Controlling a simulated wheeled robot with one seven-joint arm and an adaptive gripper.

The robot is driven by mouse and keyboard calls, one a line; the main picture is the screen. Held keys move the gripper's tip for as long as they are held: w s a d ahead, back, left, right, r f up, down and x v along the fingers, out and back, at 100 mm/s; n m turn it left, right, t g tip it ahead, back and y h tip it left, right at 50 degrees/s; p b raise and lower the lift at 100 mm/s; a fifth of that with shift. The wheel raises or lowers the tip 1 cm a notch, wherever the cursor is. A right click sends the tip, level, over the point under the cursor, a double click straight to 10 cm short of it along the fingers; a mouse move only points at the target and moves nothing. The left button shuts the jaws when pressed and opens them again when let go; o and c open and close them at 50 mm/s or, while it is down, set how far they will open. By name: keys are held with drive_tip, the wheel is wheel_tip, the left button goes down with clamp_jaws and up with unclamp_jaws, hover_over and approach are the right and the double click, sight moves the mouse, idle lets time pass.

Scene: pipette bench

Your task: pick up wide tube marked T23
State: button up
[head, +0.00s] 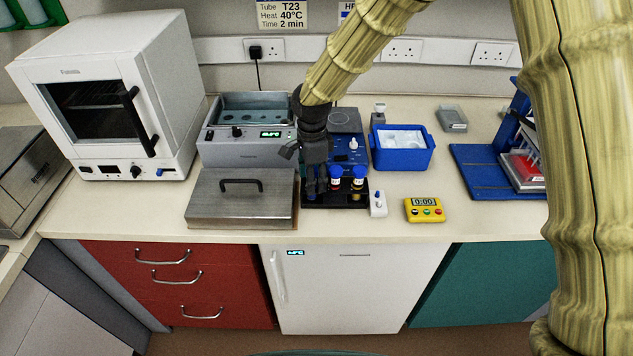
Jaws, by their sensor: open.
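A black rack (351,204) stands near the front edge of the bench. It holds wide tubes with blue caps and labelled sides: one tube (336,179) just right of my gripper, and another tube (358,180) further right. The writing on their labels is too small to read, so I cannot tell which is T23. My gripper (317,186) is open and points down over the left part of the rack. Something blue shows between and below its fingers, perhaps another tube, mostly hidden. I cannot tell whether the fingers touch it.
A grey water bath (247,146) and its metal lid (240,200) lie left of the rack. A blue ice box (402,150), a small white device (378,204) and a yellow timer (425,210) are to the right. A wall note (281,14) reads T23, 40°C, 2 min.

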drive_tip(key=c, duration=1)
drive_tip(key=shift+c, duration=0.2)
